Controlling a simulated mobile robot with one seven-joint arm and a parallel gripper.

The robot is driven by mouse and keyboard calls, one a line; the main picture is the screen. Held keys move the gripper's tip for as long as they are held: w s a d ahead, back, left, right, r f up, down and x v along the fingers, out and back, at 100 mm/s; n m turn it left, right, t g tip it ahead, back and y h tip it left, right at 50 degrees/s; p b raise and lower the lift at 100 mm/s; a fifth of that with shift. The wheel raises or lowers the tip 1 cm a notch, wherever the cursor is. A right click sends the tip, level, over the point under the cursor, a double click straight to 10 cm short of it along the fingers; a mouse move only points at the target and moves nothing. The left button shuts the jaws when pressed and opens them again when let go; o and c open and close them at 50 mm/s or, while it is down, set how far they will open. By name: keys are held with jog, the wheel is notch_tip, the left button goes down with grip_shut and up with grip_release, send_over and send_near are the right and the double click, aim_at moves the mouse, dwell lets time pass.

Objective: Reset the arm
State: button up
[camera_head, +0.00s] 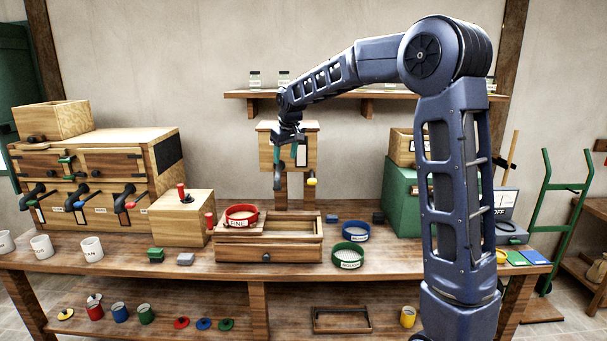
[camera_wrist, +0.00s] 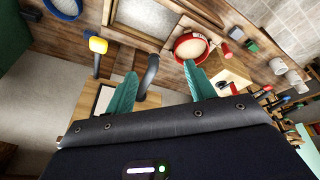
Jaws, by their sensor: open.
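My gripper (camera_head: 288,158) hangs from my raised arm above the middle of the workbench, in front of a wooden box on a post (camera_head: 298,136). Its two teal fingers are apart in the wrist view (camera_wrist: 162,92), with nothing held between them. A dark curved spout (camera_wrist: 148,76) and a yellow-ended lever (camera_wrist: 97,46) show near and beyond the fingers. The red sieve (camera_head: 241,215) rests on the left part of a wooden drawer box (camera_head: 268,250) below the gripper; the sieve also shows in the wrist view (camera_wrist: 190,47).
A wooden cabinet with several spouts (camera_head: 95,175) stands at the left, beside a box with a red knob (camera_head: 181,218). Blue (camera_head: 355,231) and green (camera_head: 347,256) sieves lie right of the drawer box. A wall shelf (camera_head: 345,94) runs behind my arm. White mugs (camera_head: 91,248) stand front left.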

jog(key=s+d+r+m+h, duration=0.1)
jog(key=s+d+r+m, duration=0.1)
jog(key=s+d, duration=0.75)
jog(key=s+d+r+m, duration=0.15)
jog(key=s+d, duration=0.45)
jog(key=d, duration=0.6)
jog(key=s+d+f+m, duration=0.1)
jog(key=s+d+f, duration=0.2)
jog(key=s, duration=0.4)
jog(key=s+d+f+m, duration=0.2)
jog(key=s+d, duration=0.3)
jog(key=s, duration=0.1)
jog(key=s+d+f+m+t, duration=0.1)
jog(key=s+d+f, duration=0.2)
jog(key=s+d, duration=0.2)
jog(key=s, duration=0.2)
jog(key=shift+s+f+h, duration=0.3)
jog(key=shift+s, duration=0.05)
